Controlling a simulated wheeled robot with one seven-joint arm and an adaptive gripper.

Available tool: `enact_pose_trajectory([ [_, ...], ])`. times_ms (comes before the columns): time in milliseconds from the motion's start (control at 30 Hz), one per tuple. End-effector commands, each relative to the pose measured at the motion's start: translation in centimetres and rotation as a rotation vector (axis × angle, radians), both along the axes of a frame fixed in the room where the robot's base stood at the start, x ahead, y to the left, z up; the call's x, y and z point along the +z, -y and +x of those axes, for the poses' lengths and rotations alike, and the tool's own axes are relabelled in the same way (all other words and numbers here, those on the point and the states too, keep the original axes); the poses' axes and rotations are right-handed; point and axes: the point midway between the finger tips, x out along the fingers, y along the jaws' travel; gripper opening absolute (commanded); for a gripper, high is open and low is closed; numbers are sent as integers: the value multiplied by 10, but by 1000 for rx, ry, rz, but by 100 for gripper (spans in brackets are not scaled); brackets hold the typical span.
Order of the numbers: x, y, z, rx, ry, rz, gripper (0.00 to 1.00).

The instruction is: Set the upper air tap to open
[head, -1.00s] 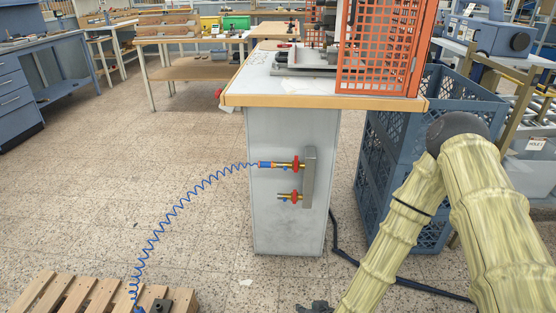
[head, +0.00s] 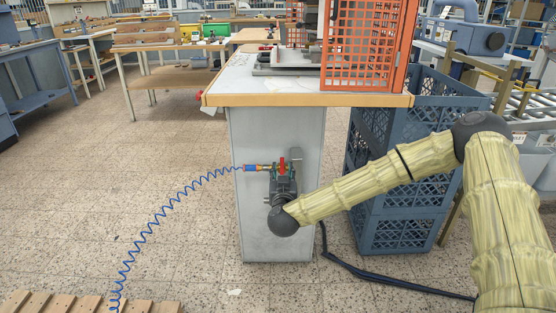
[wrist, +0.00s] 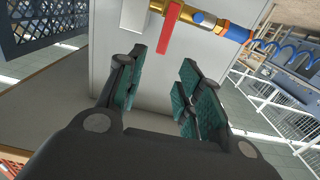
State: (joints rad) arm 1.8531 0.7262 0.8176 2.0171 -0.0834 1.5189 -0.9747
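The upper air tap (head: 267,168) is a brass valve with a red lever on the cabinet's front; the blue coiled hose (head: 160,215) joins its left end. In the wrist view the tap's brass body (wrist: 205,20) is at the top, and its red lever (wrist: 170,28) lies across the pipe. My gripper (head: 284,178) is in front of the cabinet, at and just below the upper tap in the picture. In the wrist view my gripper (wrist: 162,80) is open and empty, with the lever beyond the fingertips. The lower tap is hidden behind my gripper in the head view.
The grey cabinet (head: 250,225) carries a wood-edged worktop (head: 225,96) with an orange mesh guard (head: 370,45) above. Blue crates (head: 400,220) stand to the right, behind my arm. A dark cable (head: 385,277) runs along the floor. The floor at left is largely clear.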

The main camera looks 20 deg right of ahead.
Motion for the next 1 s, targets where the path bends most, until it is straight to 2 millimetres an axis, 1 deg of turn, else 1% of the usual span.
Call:
enact_pose_trajectory([
  [300, -3, 14, 48, -1, 0, 0, 36],
  [500, -2, 21, 75, 0, -1, 0, 36],
  [700, -2, 25, 89, 2, -2, 1, 36],
  [1000, -1, 26, 92, 3, -2, 1, 36],
])
